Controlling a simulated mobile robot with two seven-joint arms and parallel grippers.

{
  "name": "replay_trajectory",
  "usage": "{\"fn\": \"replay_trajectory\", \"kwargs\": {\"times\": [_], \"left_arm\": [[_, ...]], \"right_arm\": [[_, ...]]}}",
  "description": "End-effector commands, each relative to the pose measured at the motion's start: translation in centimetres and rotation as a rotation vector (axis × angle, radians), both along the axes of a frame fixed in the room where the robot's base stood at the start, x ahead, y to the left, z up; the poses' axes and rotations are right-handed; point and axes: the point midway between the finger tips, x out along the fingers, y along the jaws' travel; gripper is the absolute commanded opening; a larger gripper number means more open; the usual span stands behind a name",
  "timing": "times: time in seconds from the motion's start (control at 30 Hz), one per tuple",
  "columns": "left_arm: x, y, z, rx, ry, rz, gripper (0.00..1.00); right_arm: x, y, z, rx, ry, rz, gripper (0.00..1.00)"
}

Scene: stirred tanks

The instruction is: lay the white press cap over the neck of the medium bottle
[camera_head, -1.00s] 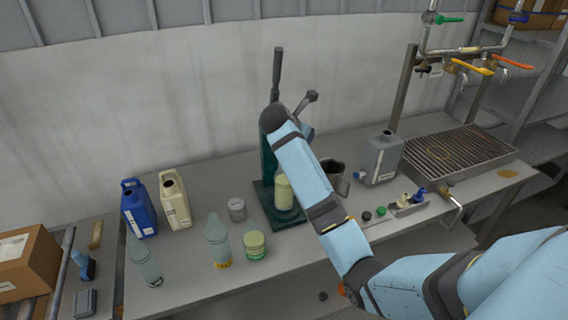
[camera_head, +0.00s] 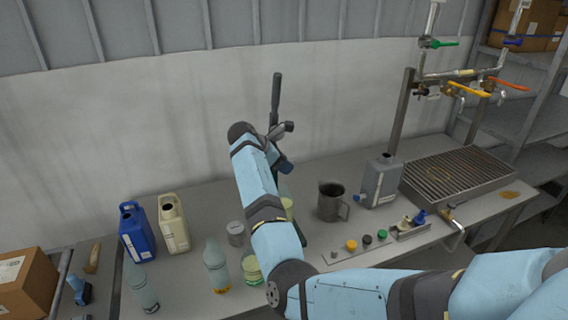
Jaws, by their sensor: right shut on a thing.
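A pale yellow-green bottle (camera_head: 288,204) stands at the dark green press (camera_head: 276,95). My right forearm hides most of the bottle and press, and I cannot see the bottle's neck. I cannot make out the white press cap anywhere. My right gripper (camera_head: 283,129) is in front of the press, by its upright lever, partly behind my own wrist. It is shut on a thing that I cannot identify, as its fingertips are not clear. My left gripper is not in view.
A blue jug (camera_head: 137,236), a cream jug (camera_head: 174,228), a grey-lidded jar (camera_head: 236,234) and clear bottles (camera_head: 216,266) stand left. A metal jug (camera_head: 331,203), a grey can (camera_head: 380,180), a button strip (camera_head: 352,246) and a slatted drain tray (camera_head: 455,170) are right.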

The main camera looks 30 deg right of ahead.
Motion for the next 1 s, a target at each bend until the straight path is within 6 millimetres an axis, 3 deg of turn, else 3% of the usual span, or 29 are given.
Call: {"fn": "replay_trajectory", "kwargs": {"times": [0.27, 0.73, 1.0], "left_arm": [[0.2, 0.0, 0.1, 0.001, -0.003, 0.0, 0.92], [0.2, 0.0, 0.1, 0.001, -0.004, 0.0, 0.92], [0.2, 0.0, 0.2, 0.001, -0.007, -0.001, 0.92]], "right_arm": [[0.0, 0.2, -0.6, 0.001, 0.002, 0.032, 0.11], [0.0, 0.2, -4.8, 0.001, 0.001, 0.031, 0.11], [0.0, 0.2, -5.8, 0.002, 0.0, 0.031, 0.11]]}}
